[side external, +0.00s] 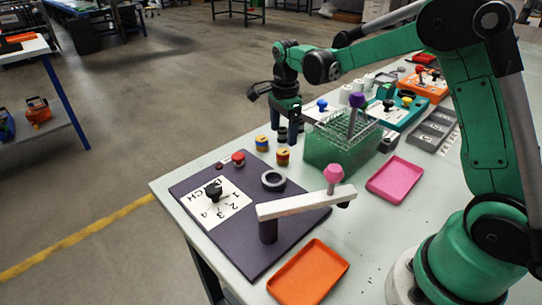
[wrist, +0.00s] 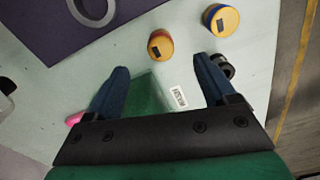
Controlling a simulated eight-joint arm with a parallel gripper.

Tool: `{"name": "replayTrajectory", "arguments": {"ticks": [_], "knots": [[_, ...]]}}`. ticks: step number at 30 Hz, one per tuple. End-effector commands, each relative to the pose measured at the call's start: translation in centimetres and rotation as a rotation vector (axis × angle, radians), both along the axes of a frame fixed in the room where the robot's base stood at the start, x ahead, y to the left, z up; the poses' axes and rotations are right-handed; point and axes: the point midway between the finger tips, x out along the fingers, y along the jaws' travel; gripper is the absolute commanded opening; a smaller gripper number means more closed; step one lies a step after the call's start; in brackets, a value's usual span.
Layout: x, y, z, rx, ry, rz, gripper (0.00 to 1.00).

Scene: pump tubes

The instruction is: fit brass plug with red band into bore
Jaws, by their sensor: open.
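The brass plug with red band (side external: 283,157) stands on the pale bench beside the dark board's far edge. In the wrist view the plug (wrist: 160,45) shows just beyond the fingertips, between their lines. My gripper (side external: 288,134) hangs above the bench behind the plug, fingers down. Its fingers (wrist: 162,68) are apart with nothing between them. A grey ring (side external: 273,181) with a dark round opening lies on the dark board (side external: 240,252); it looks like the bore. The ring (wrist: 92,10) is cut off by the top edge of the wrist view.
A brass plug with blue band (side external: 262,143) stands close by the red-banded one. A green wire-topped bin (side external: 335,157) is right of my gripper. A pale beam with a pink knob (side external: 334,174) overhangs the board. Orange (side external: 308,272) and pink (side external: 395,180) trays lie nearby.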

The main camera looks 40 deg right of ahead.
Motion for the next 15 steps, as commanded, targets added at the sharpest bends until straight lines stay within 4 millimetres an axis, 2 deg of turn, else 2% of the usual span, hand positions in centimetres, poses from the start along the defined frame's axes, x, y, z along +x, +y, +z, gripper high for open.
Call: {"name": "replayTrajectory", "arguments": {"ticks": [12,15], "knots": [[0.1,-0.1,-5.0,0.002,0.007,-0.024,0.78],[0.1,-0.1,-5.7,0.002,0.007,-0.024,0.78]]}}
